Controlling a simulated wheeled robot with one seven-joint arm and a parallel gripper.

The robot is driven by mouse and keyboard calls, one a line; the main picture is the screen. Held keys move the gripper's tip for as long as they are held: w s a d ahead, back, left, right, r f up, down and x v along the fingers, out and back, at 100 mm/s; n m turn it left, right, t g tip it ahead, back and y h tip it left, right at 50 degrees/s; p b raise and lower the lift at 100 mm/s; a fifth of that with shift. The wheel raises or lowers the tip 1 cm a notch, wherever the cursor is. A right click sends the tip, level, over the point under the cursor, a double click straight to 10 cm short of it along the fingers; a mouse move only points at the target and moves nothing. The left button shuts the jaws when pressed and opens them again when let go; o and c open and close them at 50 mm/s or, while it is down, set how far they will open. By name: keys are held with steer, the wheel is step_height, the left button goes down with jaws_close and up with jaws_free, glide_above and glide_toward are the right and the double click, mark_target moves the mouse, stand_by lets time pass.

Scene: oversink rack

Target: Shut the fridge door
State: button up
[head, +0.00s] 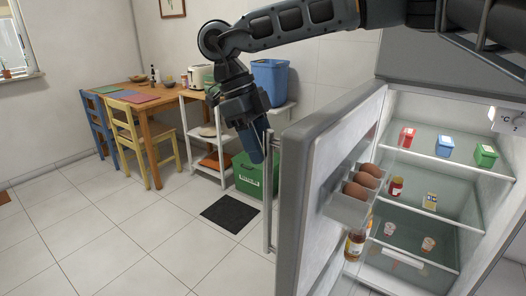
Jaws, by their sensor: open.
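The fridge (418,55) stands at the right with its lit inside showing. Its grey door (302,205) stands wide open toward me, with its shelf side facing right. A long vertical handle (270,190) runs along the door's outer left side. My gripper (256,152) is open and points down, just left of the handle's upper end. I cannot tell whether it touches the handle. Brown eggs (365,181) and a bottle (355,243) sit in the door shelves.
Fridge shelves hold a red box (406,137), a blue box (445,145) and a green box (485,155). A green crate (250,178) and white rack (205,140) stand behind my gripper. A dark mat (230,213) lies on clear floor. A table (150,105) with chairs stands back left.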

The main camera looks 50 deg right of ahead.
steer(key=shift+x, duration=0.9)
steer(key=shift+c, duration=0.2)
jaws_close()
